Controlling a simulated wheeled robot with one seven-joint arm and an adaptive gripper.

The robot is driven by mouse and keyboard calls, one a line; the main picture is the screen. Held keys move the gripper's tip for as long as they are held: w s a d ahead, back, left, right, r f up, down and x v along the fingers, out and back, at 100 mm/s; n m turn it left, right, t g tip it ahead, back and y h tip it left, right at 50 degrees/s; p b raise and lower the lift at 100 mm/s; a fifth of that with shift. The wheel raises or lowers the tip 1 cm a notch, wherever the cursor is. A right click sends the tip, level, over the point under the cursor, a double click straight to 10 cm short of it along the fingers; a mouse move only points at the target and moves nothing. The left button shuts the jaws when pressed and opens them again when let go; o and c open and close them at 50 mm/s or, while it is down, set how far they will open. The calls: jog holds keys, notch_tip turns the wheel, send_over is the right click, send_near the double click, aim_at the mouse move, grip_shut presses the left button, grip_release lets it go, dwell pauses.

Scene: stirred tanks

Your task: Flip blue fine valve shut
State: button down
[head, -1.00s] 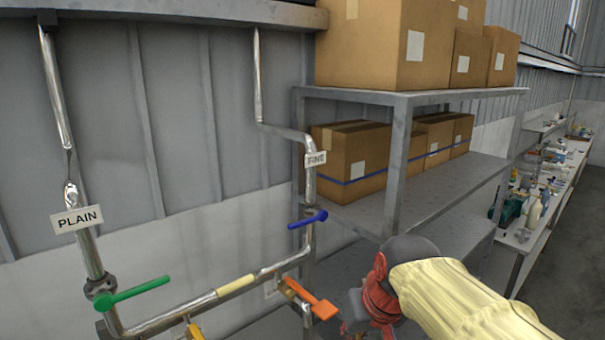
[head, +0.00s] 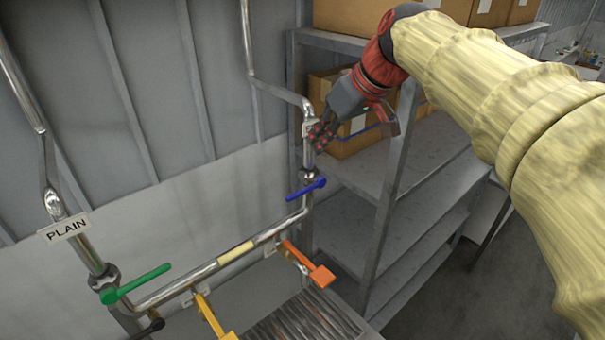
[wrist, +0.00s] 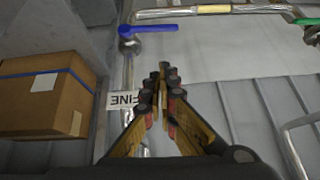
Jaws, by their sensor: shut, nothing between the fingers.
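The blue fine valve handle (head: 306,188) sits on the right vertical pipe in the head view, pointing sideways across the pipe. It also shows at the top of the wrist view (wrist: 150,29), again lying across its pipe. My gripper (head: 318,138) is shut and empty, beside the pipe and above the blue handle, apart from the handle. In the wrist view its fingertips (wrist: 163,72) point toward the pipe run. The FINE label (wrist: 124,99) is partly behind the fingers in the wrist view, and my gripper hides it in the head view.
A green handle (head: 135,284), a yellow handle (head: 213,317) and an orange handle (head: 308,264) are on the pipework to the left and below. A PLAIN label (head: 66,227) hangs left. A grey shelf (head: 400,165) with cardboard boxes stands close on the right.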

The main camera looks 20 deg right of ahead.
jog(key=p, duration=0.2)
send_over(300, 191)
jog(key=w, duration=0.1)
notch_tip(300, 191, down, 9)
notch_tip(300, 191, down, 2)
jog(key=shift+s+d+f, duration=0.15)
jog(key=shift+s+f, duration=0.3)
jog(key=shift+f, duration=0.25)
jog(key=shift+w+f+p, duration=0.2)
jog(key=shift+p, duration=0.1)
jog(key=shift+s, duration=0.15)
jog(key=f+b, duration=0.1)
jog(key=b, duration=0.1)
jog(key=shift+f+b, duration=0.3)
jog(key=shift+b, duration=0.1)
jog(key=shift+s, duration=0.1)
